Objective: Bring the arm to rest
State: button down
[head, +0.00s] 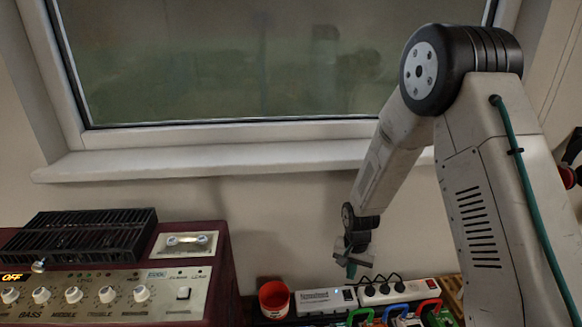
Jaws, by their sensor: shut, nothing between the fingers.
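My arm reaches in from the right of the head view and bends down at its large dark joint. My gripper (352,268) hangs at its end, low and right of centre, above the power strips. It is small and partly dark in this view; its jaws are shut with nothing seen in them. It appears apart from the things below it, though the exact gap is hard to tell.
A red amplifier (222,285) with a black vented box (80,238) on top stands at the left. A red cup (273,299), a white power strip (318,301), another power strip with cords (400,292) and colourful clamp-like handles (392,313) lie low. A window sill (200,161) runs behind.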

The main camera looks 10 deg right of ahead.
jog(key=s+d+r+n, duration=0.1)
jog(key=s+r+n, duration=0.1)
jog(key=s+r, duration=1.3)
jog(key=s+d+r+n+t, duration=0.1)
jog(key=s+d+r+n, duration=0.1)
jog(key=s+r, duration=1.3)
jog(key=shift+s+r+n+t, duration=0.3)
jog(key=shift+r+n, duration=0.5)
jog(key=shift+r, duration=2.1)
